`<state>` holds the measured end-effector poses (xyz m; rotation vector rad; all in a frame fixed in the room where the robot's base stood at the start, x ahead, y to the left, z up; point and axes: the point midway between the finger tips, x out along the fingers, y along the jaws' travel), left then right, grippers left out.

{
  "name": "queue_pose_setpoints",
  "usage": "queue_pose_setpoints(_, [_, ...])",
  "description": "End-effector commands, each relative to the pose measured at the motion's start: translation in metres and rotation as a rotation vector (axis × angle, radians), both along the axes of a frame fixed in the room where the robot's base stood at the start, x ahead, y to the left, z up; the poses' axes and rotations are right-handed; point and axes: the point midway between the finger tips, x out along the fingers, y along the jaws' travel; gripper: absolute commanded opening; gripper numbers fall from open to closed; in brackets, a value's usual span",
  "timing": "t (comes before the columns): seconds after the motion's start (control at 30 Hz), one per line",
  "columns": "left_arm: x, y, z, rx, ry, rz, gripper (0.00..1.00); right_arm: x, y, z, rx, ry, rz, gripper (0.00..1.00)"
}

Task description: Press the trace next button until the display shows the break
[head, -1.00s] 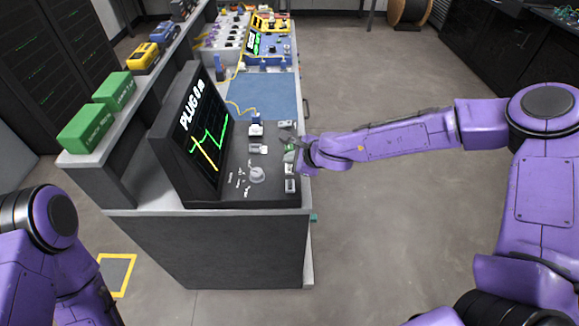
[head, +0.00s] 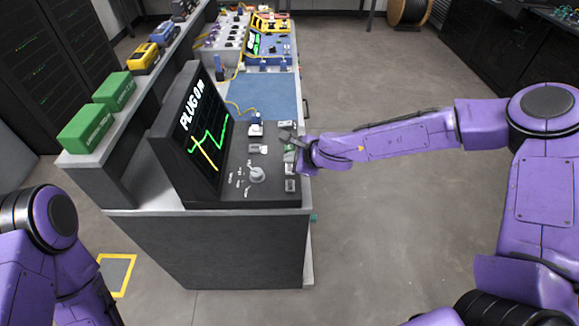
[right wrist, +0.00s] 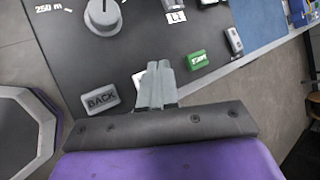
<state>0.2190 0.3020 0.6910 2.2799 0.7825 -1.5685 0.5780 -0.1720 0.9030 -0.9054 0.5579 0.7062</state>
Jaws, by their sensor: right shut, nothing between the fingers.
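The slanted black display (head: 200,135) reads "PLUG", then what looks like "0 m". It shows a green trace with a yellow section. My right gripper (head: 289,139) reaches over the right edge of the dark panel. In the right wrist view the gripper (right wrist: 156,82) is shut and empty. Its fingers lie between a grey BACK button (right wrist: 101,98) and a green START button (right wrist: 196,60). A pale button (right wrist: 138,78) is mostly hidden behind the fingers, so its label and any contact cannot be told. My left gripper is out of view.
A grey knob (right wrist: 103,14) stands on the panel, with a "250 m" mark beside it. A blue mat (head: 262,96) and other instruments lie farther back. Green boxes (head: 88,126) stand on the shelf at left. The floor at right is clear.

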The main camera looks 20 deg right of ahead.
Motion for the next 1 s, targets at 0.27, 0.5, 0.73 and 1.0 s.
queue_pose_setpoints(0.27, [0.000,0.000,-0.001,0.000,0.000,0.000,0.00,0.000,0.000,-0.001,0.000,0.000,0.000,0.00])
queue_pose_setpoints(0.5, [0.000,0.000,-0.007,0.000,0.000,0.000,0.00,0.000,0.000,-0.009,0.000,0.000,0.000,0.00])
queue_pose_setpoints(0.73, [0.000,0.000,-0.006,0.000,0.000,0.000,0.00,0.000,0.000,-0.008,0.000,0.000,0.000,0.00])
queue_pose_setpoints(1.0, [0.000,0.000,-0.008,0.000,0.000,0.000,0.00,0.000,0.000,-0.011,0.000,0.000,0.000,0.00])
